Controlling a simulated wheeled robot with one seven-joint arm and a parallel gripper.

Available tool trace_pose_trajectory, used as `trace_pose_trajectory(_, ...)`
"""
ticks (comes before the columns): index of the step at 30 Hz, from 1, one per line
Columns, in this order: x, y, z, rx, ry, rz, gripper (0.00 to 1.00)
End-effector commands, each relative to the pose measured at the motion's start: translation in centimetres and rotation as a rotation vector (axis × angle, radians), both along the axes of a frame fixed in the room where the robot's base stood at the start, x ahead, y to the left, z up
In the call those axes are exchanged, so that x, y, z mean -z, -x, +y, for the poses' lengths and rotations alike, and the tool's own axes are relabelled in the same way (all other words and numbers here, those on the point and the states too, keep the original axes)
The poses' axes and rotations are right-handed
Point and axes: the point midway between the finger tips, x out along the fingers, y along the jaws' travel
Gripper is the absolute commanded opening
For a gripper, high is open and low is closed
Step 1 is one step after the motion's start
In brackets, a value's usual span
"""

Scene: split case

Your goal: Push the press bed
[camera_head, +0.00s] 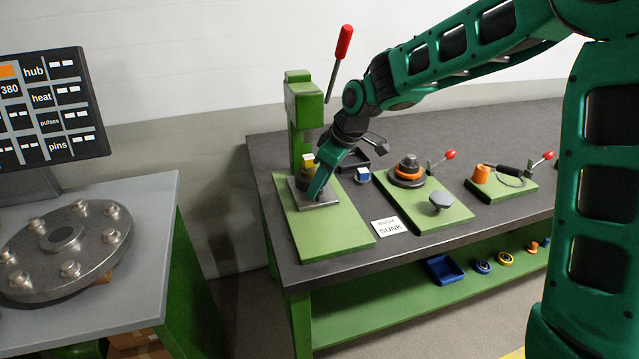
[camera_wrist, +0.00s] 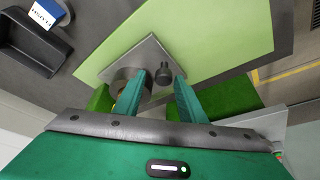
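The press (camera_head: 303,98) is a green column with a red-handled lever, at the left end of the bench. Its bed, a square grey metal plate (camera_head: 301,204), lies on a light green base (camera_head: 340,237); the plate also shows in the wrist view (camera_wrist: 150,55). My gripper (camera_head: 318,192) is low over the plate. In the wrist view its two green fingers (camera_wrist: 157,84) stand apart, with a dark round knob (camera_wrist: 163,73) at the gap near their tips. Contact with the knob cannot be told. A metal ring on the plate is partly hidden by the left finger.
A dark tray (camera_head: 352,160) and a blue-and-white block (camera_head: 362,175) sit right of the press. A card reading "SUNK" (camera_head: 387,227) lies near the front edge. Further right are two green fixtures with red-knobbed levers. The lower shelf holds a blue bin (camera_head: 444,270).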

Motion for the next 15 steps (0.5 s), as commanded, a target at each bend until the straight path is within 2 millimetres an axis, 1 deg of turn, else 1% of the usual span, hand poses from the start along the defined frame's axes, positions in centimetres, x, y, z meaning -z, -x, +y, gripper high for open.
trace_pose_trajectory(11,0.04,0.06,0.03,0.000,0.000,0.001,0.39)
trace_pose_trajectory(15,-0.60,0.15,-0.18,0.000,0.000,0.000,0.39)
